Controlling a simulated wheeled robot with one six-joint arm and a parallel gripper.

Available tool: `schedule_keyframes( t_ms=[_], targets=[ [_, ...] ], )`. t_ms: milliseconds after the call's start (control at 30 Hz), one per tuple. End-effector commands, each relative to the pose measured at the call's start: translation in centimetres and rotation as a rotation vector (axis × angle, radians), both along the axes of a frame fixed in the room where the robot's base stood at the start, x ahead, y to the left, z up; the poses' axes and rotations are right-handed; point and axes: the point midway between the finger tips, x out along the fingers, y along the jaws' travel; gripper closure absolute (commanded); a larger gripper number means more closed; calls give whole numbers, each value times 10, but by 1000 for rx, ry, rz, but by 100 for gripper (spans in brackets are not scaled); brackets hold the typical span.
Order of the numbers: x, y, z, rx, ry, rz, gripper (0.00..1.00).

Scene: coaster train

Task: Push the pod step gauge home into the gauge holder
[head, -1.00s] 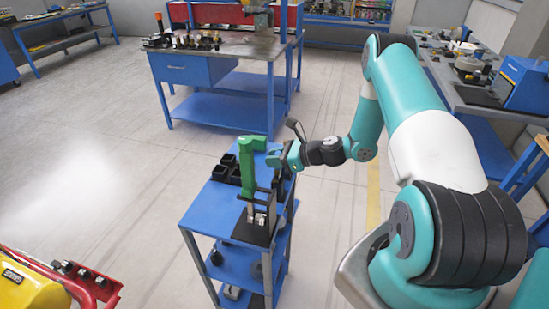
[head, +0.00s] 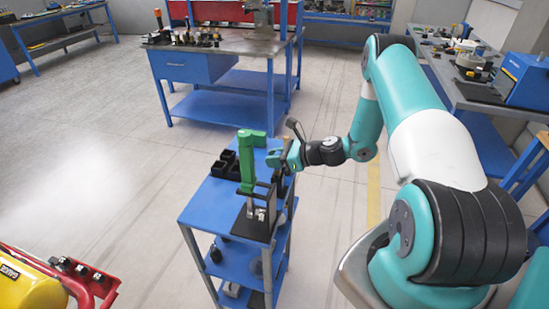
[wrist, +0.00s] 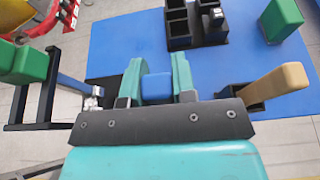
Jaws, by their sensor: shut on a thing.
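My gripper (head: 277,158) is at the right side of a blue cart top, low over it. In the wrist view its two teal fingers (wrist: 157,82) are shut on a small blue block (wrist: 157,88), which seems to be the pod step gauge's grip. The gauge's lower part is hidden behind the gripper's dark front plate. I cannot make out the gauge holder for certain, nor how deep the gauge sits. A black socket (wrist: 252,95) with a tan handle in it stands to the right of the fingers, apart from them.
A tall green piece (head: 247,160) stands by a black stand with silver parts (head: 260,215) on the cart top (head: 200,200). Black bins (wrist: 180,25) and a green block (wrist: 281,18) lie beyond the fingers. Bare cart top shows between them.

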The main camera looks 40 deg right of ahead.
Motion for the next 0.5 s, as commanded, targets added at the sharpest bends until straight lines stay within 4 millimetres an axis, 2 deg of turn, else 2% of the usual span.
schedule_keyframes(
  t_ms=[500],
  targets=[
    [0, 0, -11, 1, -1, 0, 100]
  ],
)
